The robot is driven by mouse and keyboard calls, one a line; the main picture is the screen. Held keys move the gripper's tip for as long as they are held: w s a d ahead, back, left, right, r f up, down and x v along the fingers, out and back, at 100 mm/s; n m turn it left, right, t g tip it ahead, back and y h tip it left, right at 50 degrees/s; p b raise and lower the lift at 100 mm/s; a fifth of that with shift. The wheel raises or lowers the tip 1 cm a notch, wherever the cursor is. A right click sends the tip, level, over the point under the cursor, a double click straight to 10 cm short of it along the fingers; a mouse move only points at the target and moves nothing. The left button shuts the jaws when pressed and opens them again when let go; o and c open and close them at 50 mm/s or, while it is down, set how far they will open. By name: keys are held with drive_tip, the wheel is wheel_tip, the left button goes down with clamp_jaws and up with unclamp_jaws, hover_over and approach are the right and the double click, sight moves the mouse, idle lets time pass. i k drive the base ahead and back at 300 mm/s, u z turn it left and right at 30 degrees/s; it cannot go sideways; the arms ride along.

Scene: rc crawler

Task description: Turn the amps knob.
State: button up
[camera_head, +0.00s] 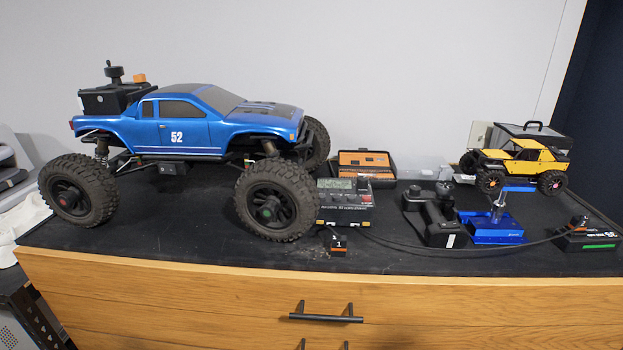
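A black charger box (343,202) with a small display on its upper face stands right of the big truck's front wheel. A small dark knob (363,182) sticks up at its top right corner. The label by it is too small to read, so I cannot tell for sure that it is the amps knob. The knob's setting cannot be made out. Nothing touches the knob. My gripper is not in view.
A big blue truck (190,115) stands close left of the charger. An orange-and-black case (364,162) lies behind it. A black drill-like tool (441,222), a blue stand (494,230) and a yellow crawler (522,160) are to the right. A cable runs along the front to a battery (590,240).

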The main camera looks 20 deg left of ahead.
sight(362, 181)
drive_tip(key=u, duration=1.1)
drive_tip(key=i, duration=0.95)
drive_tip(key=u, duration=0.1)
